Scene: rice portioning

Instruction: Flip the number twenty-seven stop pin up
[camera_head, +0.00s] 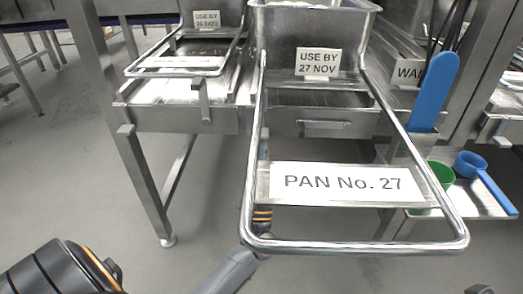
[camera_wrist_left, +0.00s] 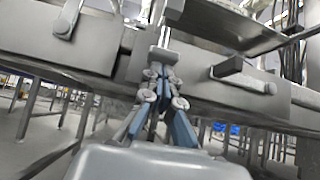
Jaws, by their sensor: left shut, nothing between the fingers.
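The pan frame labelled "PAN No. 27" (camera_head: 245,205) is a chrome loop that juts toward me in the head view. Behind it, below the "USE BY 27 NOV" card (camera_head: 318,62), a metal stop pin (camera_head: 327,125) lies sideways along the front beam. It seems to be the bar at right in the left wrist view (camera_wrist_left: 245,78). My left gripper (camera_head: 263,150) is partly hidden by the frame, left of this pin. In the left wrist view its fingers (camera_wrist_left: 160,70) are shut and empty close to the beam. My right gripper is out of view.
Another pin (camera_head: 204,102) hangs down at the left station; it also shows in the left wrist view (camera_wrist_left: 68,18). A blue-handled tool (camera_head: 435,92), a green cup (camera_head: 440,173) and a blue scoop (camera_head: 485,182) are at right. Open floor lies below left.

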